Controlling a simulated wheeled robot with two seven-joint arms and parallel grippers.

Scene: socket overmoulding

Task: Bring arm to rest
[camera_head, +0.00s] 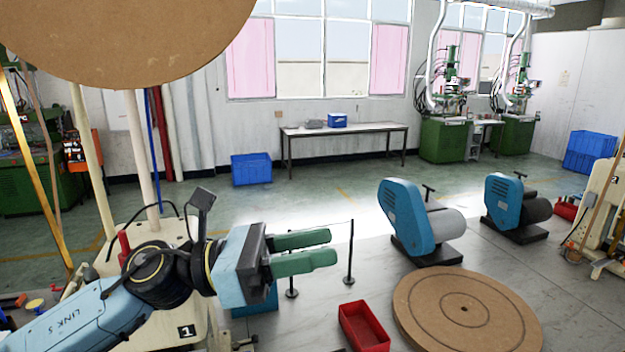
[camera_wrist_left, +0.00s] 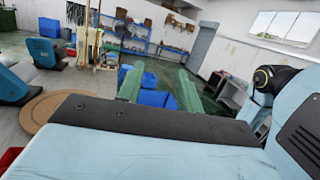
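My left arm comes in from the lower left of the head view. My left gripper (camera_head: 334,247) is held up above the floor, with its two green fingers pointing right. The fingers are apart with a gap between them, and nothing is held. In the left wrist view the same two green fingers (camera_wrist_left: 158,85) stand apart, with blue bins visible behind them. My right gripper is in neither view.
A round brown board (camera_head: 464,309) lies at the lower right beside a red bin (camera_head: 364,328). Two blue machines (camera_head: 405,215) (camera_head: 503,203) stand behind it. A large brown disc (camera_head: 120,40) fills the upper left. Open floor lies towards the back table (camera_head: 345,130).

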